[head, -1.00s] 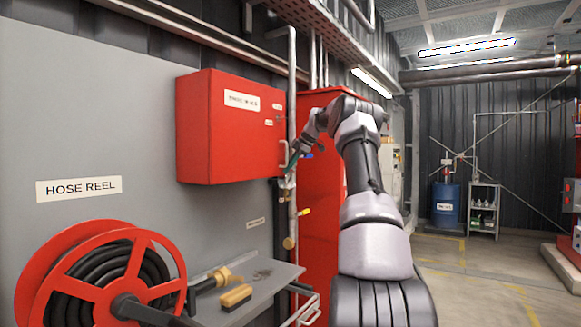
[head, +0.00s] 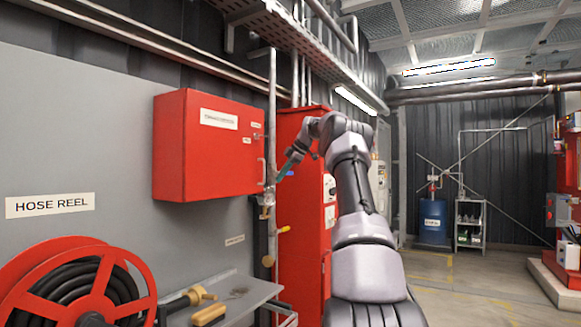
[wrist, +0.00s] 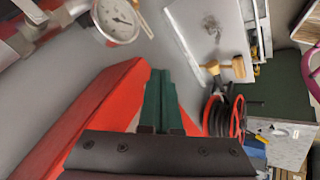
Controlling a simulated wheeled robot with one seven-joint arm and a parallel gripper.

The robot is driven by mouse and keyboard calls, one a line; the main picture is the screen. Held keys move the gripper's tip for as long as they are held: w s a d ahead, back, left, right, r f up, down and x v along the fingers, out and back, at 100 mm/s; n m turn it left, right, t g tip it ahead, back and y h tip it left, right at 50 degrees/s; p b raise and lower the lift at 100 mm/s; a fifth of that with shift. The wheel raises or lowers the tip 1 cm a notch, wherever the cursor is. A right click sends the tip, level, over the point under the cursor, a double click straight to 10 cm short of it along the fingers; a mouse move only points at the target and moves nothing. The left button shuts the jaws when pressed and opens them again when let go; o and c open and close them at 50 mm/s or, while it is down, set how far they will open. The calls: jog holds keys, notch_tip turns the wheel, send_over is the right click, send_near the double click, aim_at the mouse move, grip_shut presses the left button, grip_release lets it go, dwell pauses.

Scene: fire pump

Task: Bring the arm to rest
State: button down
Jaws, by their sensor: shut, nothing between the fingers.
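My gripper (head: 283,172) is at the end of my raised arm, in front of the tall red cabinet (head: 290,235) and just right of the red wall box (head: 225,150) in the head view. In the wrist view its green fingers (wrist: 162,100) are together, with nothing between them. The red wall box shows large at the left of the wrist view (wrist: 95,110), close to the fingers. I cannot tell whether they touch it.
A vertical pipe (head: 272,120) with a valve runs close by my gripper. A gauge (wrist: 117,20) shows in the wrist view. Open floor (head: 460,285) lies to the right.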

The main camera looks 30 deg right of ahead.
jog(key=shift+s+d+r, duration=0.2)
jog(key=shift+d+r, duration=0.3)
jog(key=shift+r, duration=0.2)
jog(key=shift+s+d+r, duration=0.2)
jog(key=shift+d+r, duration=0.35)
jog(key=shift+r, duration=0.2)
jog(key=shift+s+d+r, duration=0.2)
jog(key=shift+d+r, duration=0.3)
jog(key=shift+r, duration=0.2)
jog(key=s+a+r+m+h, duration=0.1)
jog(key=s+a+r+m, duration=0.1)
jog(key=a, duration=0.4)
jog(key=s+a+r+m, duration=0.1)
jog(key=s+a+r, duration=0.2)
jog(key=a, duration=0.4)
jog(key=s+a+m+h, duration=0.2)
jog(key=s+a+m, duration=0.4)
jog(key=s+a, duration=0.5)
jog(key=s+a+f+m, duration=0.1)
jog(key=s+f+m, duration=0.3)
jog(key=s, duration=0.6)
jog(key=s+a+f+m+t, duration=0.1)
jog(key=s+f+m, duration=0.3)
jog(key=s, duration=0.6)
jog(key=s+a+f+m, duration=0.2)
jog(key=s+f+m, duration=0.2)
jog(key=s+f, duration=0.4)
jog(key=shift+s+a+t, duration=0.3)
jog(key=shift+s, duration=0.75)
